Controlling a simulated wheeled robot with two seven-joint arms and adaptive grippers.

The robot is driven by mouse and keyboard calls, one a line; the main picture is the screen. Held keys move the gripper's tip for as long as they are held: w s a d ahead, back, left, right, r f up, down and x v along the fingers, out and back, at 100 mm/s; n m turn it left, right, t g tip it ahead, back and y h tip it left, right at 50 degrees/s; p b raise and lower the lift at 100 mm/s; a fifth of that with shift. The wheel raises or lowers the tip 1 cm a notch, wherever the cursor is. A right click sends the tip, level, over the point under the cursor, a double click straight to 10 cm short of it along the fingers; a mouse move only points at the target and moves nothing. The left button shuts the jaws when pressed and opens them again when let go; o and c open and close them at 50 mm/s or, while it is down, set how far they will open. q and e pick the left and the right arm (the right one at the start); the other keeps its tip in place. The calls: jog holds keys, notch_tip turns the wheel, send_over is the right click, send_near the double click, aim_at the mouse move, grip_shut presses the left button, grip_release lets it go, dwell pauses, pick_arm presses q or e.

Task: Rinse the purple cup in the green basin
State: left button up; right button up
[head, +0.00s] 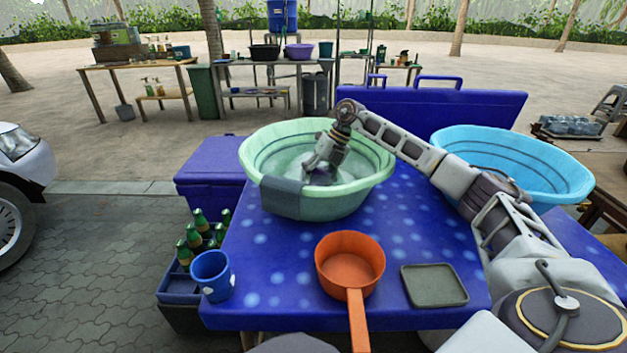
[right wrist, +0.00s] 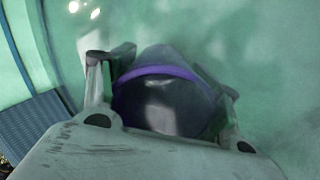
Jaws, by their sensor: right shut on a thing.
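The green basin (head: 330,206) stands on the blue dotted table and holds water. My right arm reaches over its rim, and my right gripper (head: 318,172) is down inside it at the water. In the right wrist view the purple cup (right wrist: 165,100) sits between the two fingers of my right gripper (right wrist: 162,85), which is shut on it. The cup's purple rim shows, and its inside looks dark. Water surrounds the cup and gripper. In the head view the cup is mostly hidden by the gripper. My left gripper is not in view.
A light-blue basin (head: 510,150) stands right of the green one. In front are an orange dipper (head: 349,262), a blue cup (head: 211,274) and a grey-green tray (head: 433,285). A cloth (head: 282,197) hangs over the green basin's rim. A bottle crate (head: 178,285) is at left.

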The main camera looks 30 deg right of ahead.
jog(key=shift+s+d, duration=0.5)
jog(key=shift+d, duration=0.25)
jog(key=shift+a, duration=0.1)
jog(key=shift+w+a+p, duration=0.7)
jog(key=shift+a+p, duration=0.25)
jog(key=shift+a, duration=0.05)
jog(key=shift+s+d, duration=0.1)
jog(key=shift+d, duration=0.05)
jog(key=shift+s+d, duration=0.6)
jog(key=shift+d, duration=0.35)
jog(key=shift+p, duration=0.3)
jog(key=shift+w+a+p, duration=0.35)
jog(key=shift+a, duration=0.2)
jog(key=shift+w+a+p, duration=0.3)
jog(key=shift+w+a, duration=0.05)
jog(key=shift+a, duration=0.2)
jog(key=shift+s+d, duration=0.1)
jog(key=shift+d, duration=0.05)
